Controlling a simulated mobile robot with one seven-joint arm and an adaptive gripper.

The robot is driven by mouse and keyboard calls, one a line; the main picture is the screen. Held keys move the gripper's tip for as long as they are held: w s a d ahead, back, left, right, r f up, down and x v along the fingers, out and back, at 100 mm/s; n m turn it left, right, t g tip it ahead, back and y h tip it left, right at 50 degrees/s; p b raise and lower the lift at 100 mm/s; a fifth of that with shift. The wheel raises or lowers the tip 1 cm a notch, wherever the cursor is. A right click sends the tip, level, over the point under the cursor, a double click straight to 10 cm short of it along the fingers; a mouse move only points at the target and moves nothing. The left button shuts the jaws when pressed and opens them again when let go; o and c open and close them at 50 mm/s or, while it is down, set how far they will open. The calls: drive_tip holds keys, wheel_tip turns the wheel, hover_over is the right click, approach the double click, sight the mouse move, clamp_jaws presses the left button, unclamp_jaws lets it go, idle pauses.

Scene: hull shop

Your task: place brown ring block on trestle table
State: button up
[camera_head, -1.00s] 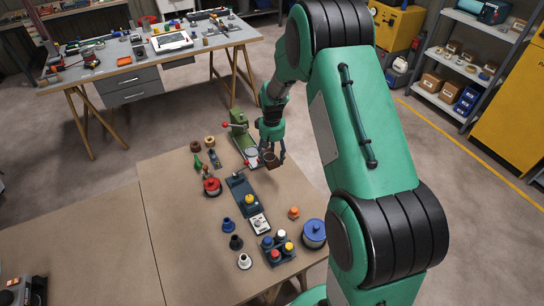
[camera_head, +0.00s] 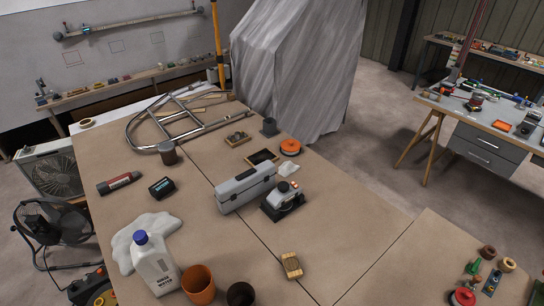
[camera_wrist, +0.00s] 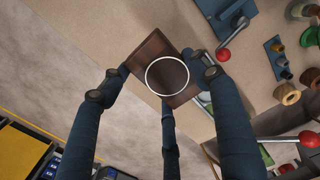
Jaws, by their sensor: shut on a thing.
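My gripper (camera_wrist: 160,76) shows in the wrist view, its blue fingers closed around a brown block (camera_wrist: 147,54) with a pale ring on its face. The block is held clear of the surfaces below, above the table edge and floor. The head view does not show my gripper or the block. At its right is a grey-topped table (camera_head: 445,104) on wooden trestle legs with grey drawers. A large brown-topped table (camera_head: 330,243) fills the middle. I cannot tell for sure which one the task means.
The large table carries a grey toolbox (camera_head: 246,188), a black-and-grey device (camera_head: 284,200), a white bottle (camera_head: 155,266), a metal tube frame (camera_head: 150,130) and a small wooden block (camera_head: 291,265). A grey draped shape (camera_head: 300,75) stands behind. Fans stand at left.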

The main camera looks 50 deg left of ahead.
wheel_tip(320, 180, up, 3)
drive_tip(key=shift+r, duration=0.15)
drive_tip(key=s+a, duration=0.2)
drive_tip(key=a, duration=3.8)
drive_tip(key=s+a, duration=0.7)
drive_tip(key=a, duration=0.4)
drive_tip(key=s+a, duration=0.8)
drive_tip(key=a, duration=0.4)
drive_tip(key=f, duration=0.9)
drive_tip(key=shift+w+d+f+b, duration=0.2)
drive_tip(key=shift+f+b, duration=0.1)
drive_tip(key=shift+f, duration=0.05)
drive_tip(key=w+a, duration=0.3)
drive_tip(key=w, duration=0.1)
drive_tip(key=w+a+f+b, duration=0.1)
drive_tip(key=w+a, duration=0.3)
drive_tip(key=w+a+b, duration=0.1)
drive_tip(key=w+a, duration=0.2)
drive_tip(key=w, duration=0.1)
drive_tip(key=shift+w+a+f, duration=0.1)
drive_tip(key=shift+a+f, duration=0.1)
drive_tip(key=shift+f, duration=0.1)
